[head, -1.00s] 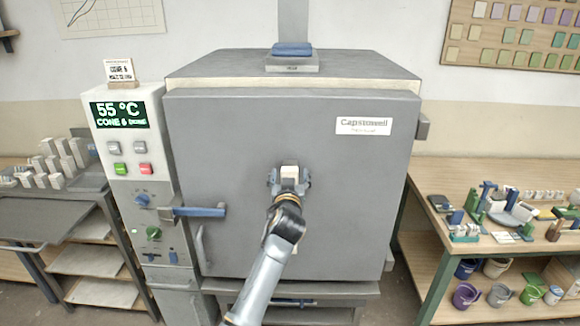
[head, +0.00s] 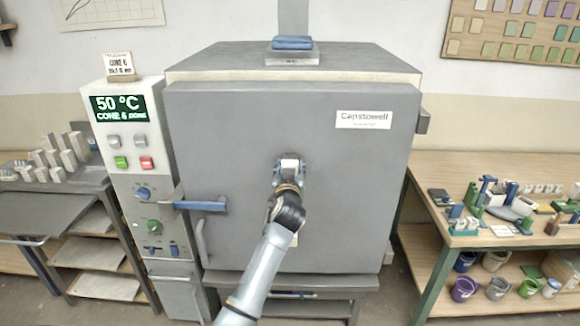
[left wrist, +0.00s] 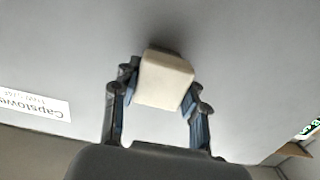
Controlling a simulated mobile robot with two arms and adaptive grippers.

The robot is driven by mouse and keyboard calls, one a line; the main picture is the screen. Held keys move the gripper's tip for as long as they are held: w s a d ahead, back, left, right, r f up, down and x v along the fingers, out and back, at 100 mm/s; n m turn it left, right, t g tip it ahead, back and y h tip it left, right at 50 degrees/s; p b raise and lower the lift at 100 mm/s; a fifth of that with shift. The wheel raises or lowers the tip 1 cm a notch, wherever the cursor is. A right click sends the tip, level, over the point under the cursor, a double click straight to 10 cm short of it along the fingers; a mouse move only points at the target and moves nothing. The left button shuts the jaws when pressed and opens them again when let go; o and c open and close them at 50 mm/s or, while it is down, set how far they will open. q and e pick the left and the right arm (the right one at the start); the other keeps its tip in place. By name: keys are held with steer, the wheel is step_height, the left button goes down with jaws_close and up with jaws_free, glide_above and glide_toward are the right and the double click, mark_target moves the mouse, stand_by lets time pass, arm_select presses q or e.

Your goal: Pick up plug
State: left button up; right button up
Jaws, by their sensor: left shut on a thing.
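The plug (head: 290,163) is a small cream block at the middle of the grey kiln door (head: 350,210). In the left wrist view the plug (left wrist: 164,82) sits between my two fingers, with a dark patch on the door just behind its top edge. My left gripper (head: 288,170) reaches up to the door and is shut on the plug; it also shows in the left wrist view (left wrist: 160,95). I cannot tell whether the plug is still partly in the door. My right gripper is not in view.
A blue door handle (head: 200,205) sticks out at the door's left edge. The control panel (head: 130,150) reads 50 °C. A shelf rack (head: 75,215) stands at left. A workbench (head: 480,185) with tools and several buckets below stands at right.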

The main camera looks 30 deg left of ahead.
arm_select(q)
steer(key=shift+b, duration=0.4)
steer(key=shift+s+d, duration=0.1)
steer(key=shift+s, duration=0.1)
steer(key=b+v, duration=0.4)
steer(key=v, duration=1.3)
steer(key=shift+s+d+f+b, duration=0.2)
steer(key=shift+d+f+b, duration=0.1)
steer(key=shift+b, duration=0.1)
steer(key=shift+s, duration=0.15)
